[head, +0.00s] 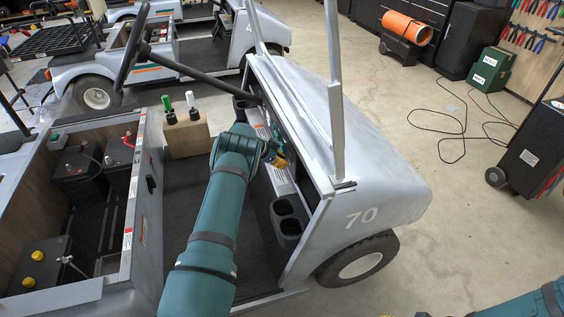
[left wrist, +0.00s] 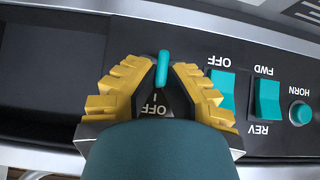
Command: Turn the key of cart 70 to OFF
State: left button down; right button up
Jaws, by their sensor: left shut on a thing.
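Cart 70 (head: 385,200) is the grey cart in the middle of the head view, with its number on the front cowl. In the left wrist view its teal key (left wrist: 162,68) stands out from the dash. My left gripper (head: 276,160) is at the dash, its yellow fingers (left wrist: 162,80) shut on the key from both sides. The key's long side runs up and down in that picture, its lower end towards a short tick and the upside-down word OFF (left wrist: 155,109). The key is hidden in the head view. My right gripper is not clearly seen.
Right of the key in the wrist view are a teal OFF rocker (left wrist: 221,95), a FWD/REV rocker (left wrist: 267,98) and a round HORN button (left wrist: 299,113). The steering wheel (head: 132,50) and its column stand left of my left arm. A roof post (head: 334,90) rises close to the right.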

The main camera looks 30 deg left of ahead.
pick_arm(q)
jog(key=c, duration=1.1)
grip_release()
jog(key=shift+w+d, duration=0.1)
jog(key=shift+o, duration=0.2)
jog(key=v, duration=1.2)
